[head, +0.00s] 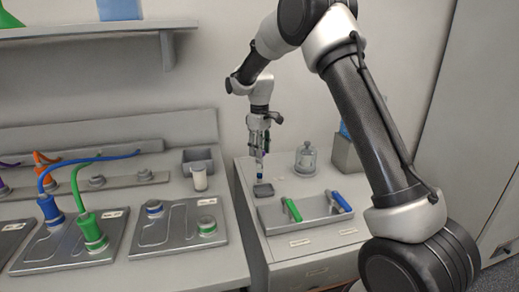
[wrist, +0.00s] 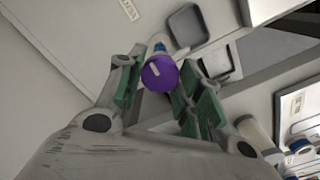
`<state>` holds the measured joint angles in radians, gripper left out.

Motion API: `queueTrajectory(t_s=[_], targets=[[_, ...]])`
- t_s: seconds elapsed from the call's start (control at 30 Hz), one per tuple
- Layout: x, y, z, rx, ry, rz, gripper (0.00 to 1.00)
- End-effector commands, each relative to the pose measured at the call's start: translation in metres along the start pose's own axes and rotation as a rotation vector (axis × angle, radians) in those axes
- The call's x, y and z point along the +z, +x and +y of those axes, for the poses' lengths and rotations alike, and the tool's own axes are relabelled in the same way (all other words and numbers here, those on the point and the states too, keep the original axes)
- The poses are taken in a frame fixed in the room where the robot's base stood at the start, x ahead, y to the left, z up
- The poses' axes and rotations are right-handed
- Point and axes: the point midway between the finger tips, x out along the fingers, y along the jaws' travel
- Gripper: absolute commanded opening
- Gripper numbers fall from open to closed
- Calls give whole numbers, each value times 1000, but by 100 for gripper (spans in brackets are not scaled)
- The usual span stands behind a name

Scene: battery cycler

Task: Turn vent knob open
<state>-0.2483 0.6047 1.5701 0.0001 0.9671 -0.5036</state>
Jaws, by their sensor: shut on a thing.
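My gripper (head: 259,148) hangs over the back left of the small cabinet top, fingers pointing down. In the wrist view my gripper (wrist: 158,95) has its green-padded fingers shut on a round purple piece (wrist: 161,73) with a pale mark on its face. A white part with a blue end (wrist: 160,47) shows just beyond the purple piece; a blue end (head: 260,177) also shows below the fingers in the head view. I cannot tell whether the purple piece is the vent knob, or whether it touches the surface below.
A small grey dish (head: 263,190) is close beside the held piece. A tray (head: 318,212) with green and blue handled tools stands in front. A glass jar (head: 305,158) is to the right. The left bench holds plates with cabled connectors (head: 92,229).

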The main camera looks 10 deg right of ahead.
Motion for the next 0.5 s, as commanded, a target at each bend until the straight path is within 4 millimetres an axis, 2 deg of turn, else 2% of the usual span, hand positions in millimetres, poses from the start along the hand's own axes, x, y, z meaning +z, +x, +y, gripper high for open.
queueTrajectory(t_s=[0.5], targets=[[0, -1, 0, 2, -50, 1, 12]])
